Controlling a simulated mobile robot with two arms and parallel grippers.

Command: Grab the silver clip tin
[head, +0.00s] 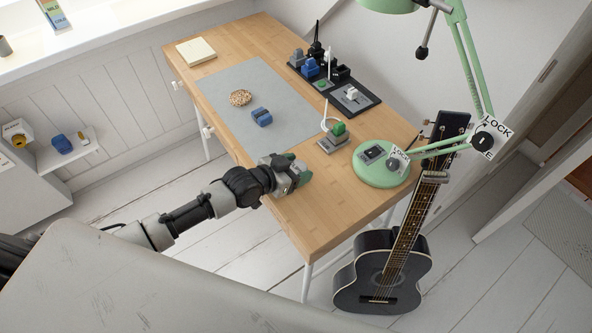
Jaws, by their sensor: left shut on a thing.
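My left gripper (294,171) reaches in from the left over the near edge of the wooden desk (320,207). Its green-tipped fingers are shut on a small silver-grey thing, which looks like the silver clip tin (297,167). The fingers hide most of it, and I cannot tell whether it touches the desk top. My right gripper is not in view.
A grey mat (225,93) holds a round speckled thing (240,97) and a blue block (261,117). A grey-and-green device (333,138) and a green lamp base (376,172) stand to the right. A guitar (384,270) leans by the desk.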

